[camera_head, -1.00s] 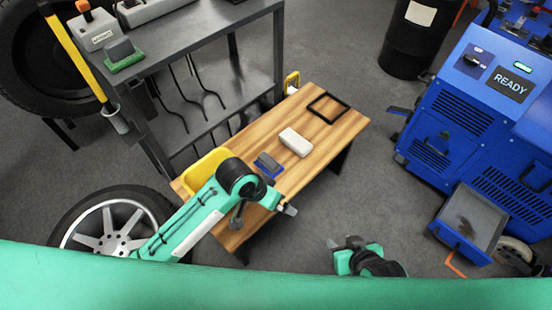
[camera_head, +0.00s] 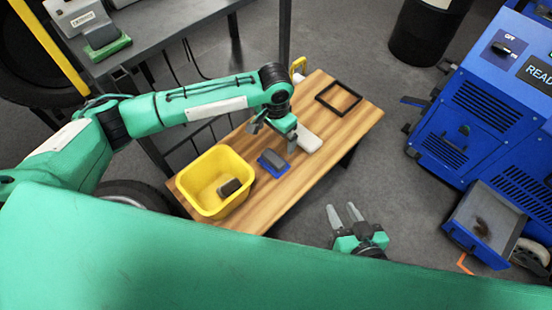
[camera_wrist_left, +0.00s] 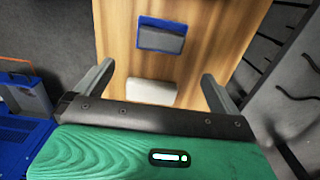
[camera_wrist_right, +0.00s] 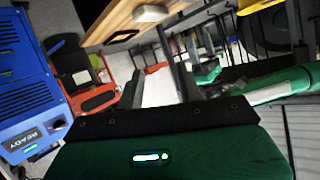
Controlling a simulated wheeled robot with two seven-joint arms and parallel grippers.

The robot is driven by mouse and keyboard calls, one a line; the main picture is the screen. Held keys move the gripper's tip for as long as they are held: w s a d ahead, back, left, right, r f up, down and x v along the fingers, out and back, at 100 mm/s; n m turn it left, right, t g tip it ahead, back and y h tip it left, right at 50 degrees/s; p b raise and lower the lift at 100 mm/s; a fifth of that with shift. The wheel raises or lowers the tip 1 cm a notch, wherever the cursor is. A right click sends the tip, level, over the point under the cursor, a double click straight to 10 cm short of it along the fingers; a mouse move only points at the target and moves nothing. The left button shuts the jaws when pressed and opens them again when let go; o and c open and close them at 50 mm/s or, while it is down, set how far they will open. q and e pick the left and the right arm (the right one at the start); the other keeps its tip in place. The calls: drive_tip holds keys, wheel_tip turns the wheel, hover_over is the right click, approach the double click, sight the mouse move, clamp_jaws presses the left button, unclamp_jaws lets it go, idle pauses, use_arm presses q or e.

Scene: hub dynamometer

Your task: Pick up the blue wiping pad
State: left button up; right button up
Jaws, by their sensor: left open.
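The blue wiping pad (camera_head: 273,165), with a blue base and grey top, lies on the wooden table beside the yellow bin. It also shows in the left wrist view (camera_wrist_left: 161,37), ahead of the fingers. My left gripper (camera_head: 273,135) is open and empty above the table, just behind the pad and near the white block (camera_head: 310,138). In the left wrist view, the white block (camera_wrist_left: 150,92) lies between the spread fingers, below them. My right gripper (camera_head: 344,210) is open and empty, off the table's right front side.
The yellow bin (camera_head: 206,163) holds a dark grey block (camera_head: 229,187). A black square frame (camera_head: 339,98) lies at the table's far end. A metal shelf behind carries a green-based pad (camera_head: 105,42). A blue machine (camera_head: 470,115) stands at the right, with open floor between.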

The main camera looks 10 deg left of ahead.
sight(273, 158)
use_arm(q)
wheel_tip(273, 158, down, 3)
drive_tip(key=shift+s+r+b, duration=0.1)
drive_tip(key=shift+b, duration=0.3)
wheel_tip(273, 158, down, 5)
drive_tip(key=shift+f+b, duration=0.1)
drive_tip(key=shift+b, duration=0.55)
drive_tip(key=shift+f, duration=0.25)
drive_tip(key=f, duration=0.1)
drive_tip(key=f+b, duration=0.1)
drive_tip(key=f, duration=0.1)
drive_tip(key=f+b, duration=0.1)
drive_tip(key=shift+s+a+f, duration=0.15)
drive_tip(key=shift+a+f, duration=0.1)
drive_tip(key=shift+f, duration=0.25)
use_arm(e)
drive_tip(key=w+d+r+t, duration=0.1)
drive_tip(key=w+r+t, duration=0.1)
drive_tip(key=r+t, duration=0.3)
drive_tip(key=w+d+r+t+y, duration=0.1)
drive_tip(key=w+r+t, duration=0.1)
drive_tip(key=r+t, duration=0.4)
wheel_tip(273, 158, up, 5)
drive_tip(key=shift+d+f+m+y, duration=0.1)
drive_tip(key=shift+d+m+y, duration=0.2)
drive_tip(key=shift+d, duration=0.1)
use_arm(q)
drive_tip(key=c, duration=0.7)
